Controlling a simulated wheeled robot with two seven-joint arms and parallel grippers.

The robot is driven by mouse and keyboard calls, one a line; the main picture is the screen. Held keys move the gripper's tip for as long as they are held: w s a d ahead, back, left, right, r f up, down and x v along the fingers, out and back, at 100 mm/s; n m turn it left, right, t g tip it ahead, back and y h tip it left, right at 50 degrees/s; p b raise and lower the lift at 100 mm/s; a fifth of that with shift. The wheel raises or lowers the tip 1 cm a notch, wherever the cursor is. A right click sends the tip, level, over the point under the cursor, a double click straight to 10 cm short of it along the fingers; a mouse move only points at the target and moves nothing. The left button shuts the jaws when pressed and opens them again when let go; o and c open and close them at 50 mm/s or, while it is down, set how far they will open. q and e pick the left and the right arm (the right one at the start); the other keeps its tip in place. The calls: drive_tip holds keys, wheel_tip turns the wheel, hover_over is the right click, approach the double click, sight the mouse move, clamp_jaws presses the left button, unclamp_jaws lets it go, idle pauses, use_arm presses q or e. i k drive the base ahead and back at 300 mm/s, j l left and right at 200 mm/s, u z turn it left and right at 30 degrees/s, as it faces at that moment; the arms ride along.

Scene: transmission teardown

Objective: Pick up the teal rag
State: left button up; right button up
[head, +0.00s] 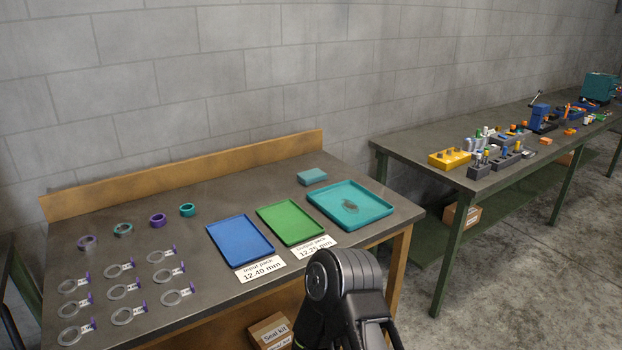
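The teal rag (312,176) looks like a small folded teal block. It lies flat near the back right of the near workbench, just behind the teal tray (325,204). Nothing holds or covers it. A dark link of one of my arms rises at the bottom centre, in front of the bench and well apart from the rag. I cannot make out fingertips of either gripper.
The near bench (190,285) also bears a blue tray (240,248), a green tray (291,222), paper labels and several rings. A wooden backboard (190,175) runs along its rear edge. A second bench (420,150) with tools stands right, across a floor gap.

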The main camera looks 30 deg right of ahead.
sight(314, 176)
drive_tip(key=l+u, duration=0.1)
drive_tip(key=l, duration=0.35)
drive_tip(key=k+l+u, duration=0.1)
drive_tip(key=l, duration=0.35)
drive_tip(key=k+l, duration=0.1)
drive_tip(key=l, duration=0.35)
drive_tip(key=l+u, duration=0.15)
drive_tip(key=l, duration=0.3)
drive_tip(key=k+l+u, duration=0.1)
drive_tip(key=l, duration=0.3)
drive_tip(key=k+l+u, duration=0.1)
drive_tip(key=l, duration=0.3)
drive_tip(key=k+l+u, duration=0.1)
drive_tip(key=l, duration=0.35)
drive_tip(key=k, duration=0.1)
